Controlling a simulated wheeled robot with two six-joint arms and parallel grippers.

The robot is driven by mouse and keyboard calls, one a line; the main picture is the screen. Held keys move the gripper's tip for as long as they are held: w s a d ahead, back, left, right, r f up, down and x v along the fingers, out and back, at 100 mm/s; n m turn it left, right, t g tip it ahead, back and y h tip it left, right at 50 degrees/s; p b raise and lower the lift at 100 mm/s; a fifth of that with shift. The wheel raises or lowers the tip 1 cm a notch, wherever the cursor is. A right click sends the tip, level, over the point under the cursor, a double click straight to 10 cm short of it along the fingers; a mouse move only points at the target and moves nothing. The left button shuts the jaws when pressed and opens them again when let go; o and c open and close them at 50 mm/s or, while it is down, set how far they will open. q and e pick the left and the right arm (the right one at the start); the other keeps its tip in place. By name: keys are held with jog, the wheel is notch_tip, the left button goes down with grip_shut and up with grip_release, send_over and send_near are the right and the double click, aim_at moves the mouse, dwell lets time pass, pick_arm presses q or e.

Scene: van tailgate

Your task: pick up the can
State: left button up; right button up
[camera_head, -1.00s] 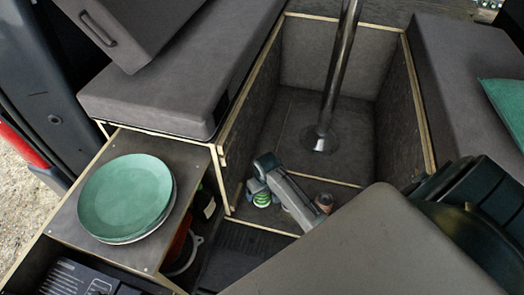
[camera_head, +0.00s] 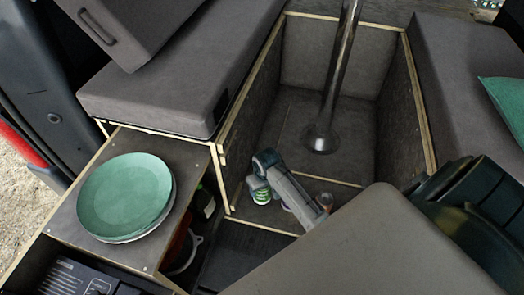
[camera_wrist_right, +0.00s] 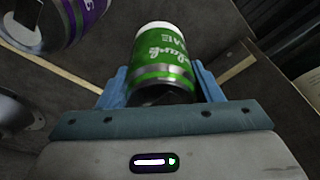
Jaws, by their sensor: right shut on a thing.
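The can in my right gripper is green with a white end and white lettering (camera_wrist_right: 165,60). In the right wrist view it sits between the two blue fingers. In the head view my right gripper (camera_head: 257,184) is shut on the green can (camera_head: 262,195), near the front of the floor well. I cannot tell how far the can is off the floor. A second can, purple with a pale end (camera_wrist_right: 75,18), shows at the top left of the wrist view, apart from the fingers. My left gripper is not in view.
A steel post (camera_head: 335,90) stands in the well behind my arm, with wooden walls on both sides. Green plates (camera_head: 125,195) are stacked on a shelf at the left.

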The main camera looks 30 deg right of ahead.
jog(key=s+a+r+b, duration=0.3)
jog(key=s+a, duration=0.7)
jog(key=s, duration=0.2)
jog(key=shift+s+r, duration=0.15)
jog(key=shift+s, duration=0.1)
